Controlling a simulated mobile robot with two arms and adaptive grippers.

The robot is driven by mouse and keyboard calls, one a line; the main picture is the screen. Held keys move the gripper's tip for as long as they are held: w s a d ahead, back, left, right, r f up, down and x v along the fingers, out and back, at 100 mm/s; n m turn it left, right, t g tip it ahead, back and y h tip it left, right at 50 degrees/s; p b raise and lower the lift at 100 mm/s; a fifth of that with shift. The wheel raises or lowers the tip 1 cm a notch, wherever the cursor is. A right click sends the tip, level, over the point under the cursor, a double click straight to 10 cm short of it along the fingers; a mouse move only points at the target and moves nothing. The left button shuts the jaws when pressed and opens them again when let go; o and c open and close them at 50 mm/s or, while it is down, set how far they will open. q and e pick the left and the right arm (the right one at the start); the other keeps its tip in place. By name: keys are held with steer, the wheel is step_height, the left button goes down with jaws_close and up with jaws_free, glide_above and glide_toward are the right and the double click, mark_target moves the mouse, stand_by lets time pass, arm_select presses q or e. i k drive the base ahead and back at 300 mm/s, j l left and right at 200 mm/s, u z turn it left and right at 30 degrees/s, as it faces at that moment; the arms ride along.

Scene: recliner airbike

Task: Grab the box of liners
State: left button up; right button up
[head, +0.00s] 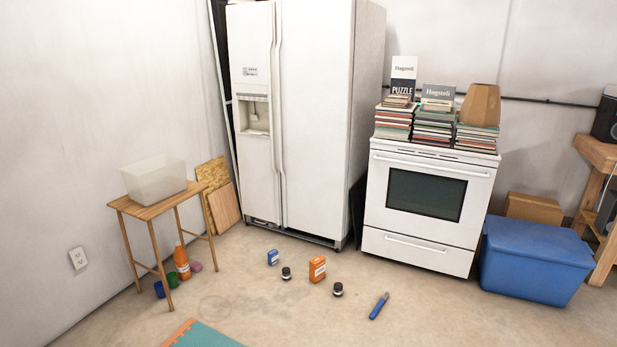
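Two small boxes stand on the concrete floor in front of the white fridge. One is an orange box (317,269) with a pale label. The other is a smaller blue box (272,257) with a pale label, to its left. The print on both is too small to read, so I cannot tell which one holds liners. Neither of my grippers is in view.
Two dark jars (286,273) and a blue-handled tool (379,306) lie near the boxes. A wooden stool (150,204) bears a clear bin (154,180). A blue tub (535,262) stands right of the stove (428,205).

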mark_target(317, 265)
steer(key=i, duration=2.15)
